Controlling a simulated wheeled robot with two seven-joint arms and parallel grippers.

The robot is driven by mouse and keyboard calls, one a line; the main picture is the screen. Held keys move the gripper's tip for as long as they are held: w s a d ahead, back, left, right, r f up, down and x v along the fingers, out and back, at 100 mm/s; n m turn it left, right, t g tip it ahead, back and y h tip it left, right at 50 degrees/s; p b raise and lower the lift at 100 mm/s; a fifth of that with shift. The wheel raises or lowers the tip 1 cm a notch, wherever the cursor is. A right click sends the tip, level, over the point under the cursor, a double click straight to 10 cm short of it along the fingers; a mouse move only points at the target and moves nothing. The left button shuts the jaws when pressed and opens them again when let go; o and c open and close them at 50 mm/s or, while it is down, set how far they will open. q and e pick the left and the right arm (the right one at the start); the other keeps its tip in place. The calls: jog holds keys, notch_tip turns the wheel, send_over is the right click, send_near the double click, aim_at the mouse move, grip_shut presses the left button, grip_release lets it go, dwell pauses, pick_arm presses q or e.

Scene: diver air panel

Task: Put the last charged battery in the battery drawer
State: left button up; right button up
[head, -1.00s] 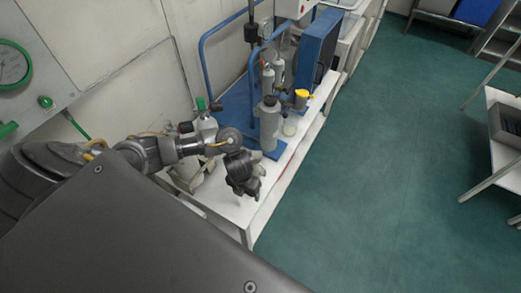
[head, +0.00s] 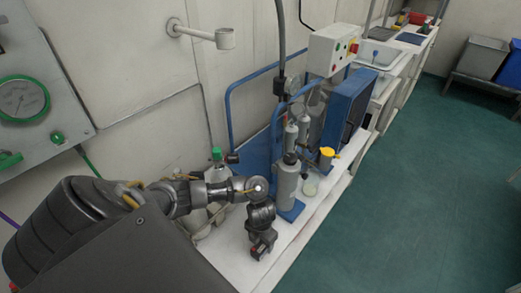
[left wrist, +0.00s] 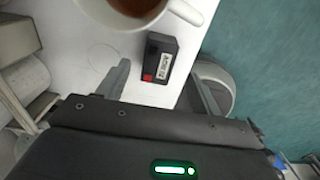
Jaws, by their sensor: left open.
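A black battery (left wrist: 160,57) with a white label and a red patch lies on the white bench top in the left wrist view. My left gripper (left wrist: 158,72) is open above it, with one finger to each side of the battery in the picture; whether the fingers touch it I cannot tell. In the head view my left gripper (head: 262,237) is over the near end of the bench, with a small red spot showing at its tip. I see no battery drawer that I can make out. My right gripper is not in view.
A white mug of brown liquid (left wrist: 135,12) stands close to the battery. In the head view a grey cylinder (head: 287,183), a yellow-topped item (head: 327,157) and a glass jar (head: 311,187) stand farther along the bench (head: 318,206). Green floor (head: 420,210) is open to the right.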

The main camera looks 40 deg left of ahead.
aim_at(260, 247)
pick_arm(q)
jog(key=shift+f, duration=0.15)
notch_tip(260, 247, down, 5)
jog(key=shift+s+a+f+b, duration=0.1)
jog(key=shift+s+b, duration=0.05)
jog(key=shift+b, duration=0.35)
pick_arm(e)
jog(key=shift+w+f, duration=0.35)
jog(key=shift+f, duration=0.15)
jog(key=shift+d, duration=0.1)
pick_arm(q)
grip_shut()
jog(key=shift+r, duration=0.8)
jog(key=w+d+r+p, duration=0.4)
jog(key=w+d+r, duration=0.4)
jog(key=d+r, duration=0.3)
jog(key=shift+d+r, duration=0.3)
jog(key=shift+r, duration=0.1)
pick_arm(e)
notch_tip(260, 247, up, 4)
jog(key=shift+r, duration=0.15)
